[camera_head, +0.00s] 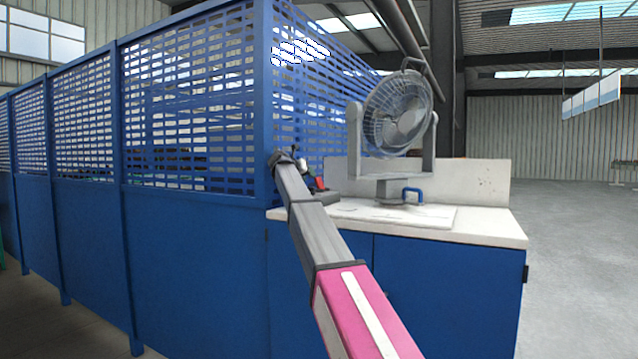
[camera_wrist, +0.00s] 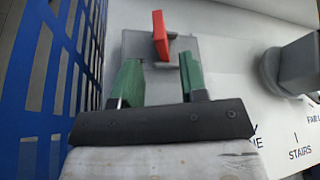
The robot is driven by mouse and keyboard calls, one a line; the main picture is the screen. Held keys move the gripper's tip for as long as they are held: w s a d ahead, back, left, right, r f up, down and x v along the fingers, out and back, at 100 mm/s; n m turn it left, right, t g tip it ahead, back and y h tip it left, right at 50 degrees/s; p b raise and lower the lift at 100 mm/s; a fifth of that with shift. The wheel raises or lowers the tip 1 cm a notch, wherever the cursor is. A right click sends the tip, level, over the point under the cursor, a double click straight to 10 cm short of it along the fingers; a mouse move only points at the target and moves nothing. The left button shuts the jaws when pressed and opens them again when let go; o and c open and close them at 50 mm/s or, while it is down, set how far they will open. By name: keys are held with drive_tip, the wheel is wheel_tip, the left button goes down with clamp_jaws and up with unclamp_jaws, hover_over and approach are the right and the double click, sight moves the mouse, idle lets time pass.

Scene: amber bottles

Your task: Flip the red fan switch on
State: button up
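The red switch (camera_wrist: 160,36) stands up from a grey switch box (camera_wrist: 205,48) in the wrist view. In the head view a small part of the red switch (camera_head: 321,184) shows beside the end of my arm. My gripper (camera_wrist: 160,70) has two green fingers spread apart with nothing held between them. The switch lies just beyond the fingertips, roughly centred between them; I cannot tell if anything touches. In the head view my gripper (camera_head: 308,172) is small and partly hidden by my arm. The grey fan (camera_head: 397,115) stands on the white counter to the right.
The white countertop (camera_head: 490,228) sits on a blue cabinet (camera_head: 450,290). A blue slatted partition (camera_head: 195,125) stands close on the left, and shows in the wrist view too. The grey fan base (camera_wrist: 290,70) and a printed white sheet are at right. Open floor lies right of the counter.

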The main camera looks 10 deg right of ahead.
sight(319, 181)
drive_tip(key=x, duration=0.9)
drive_tip(key=shift+w, duration=0.15)
clamp_jaws()
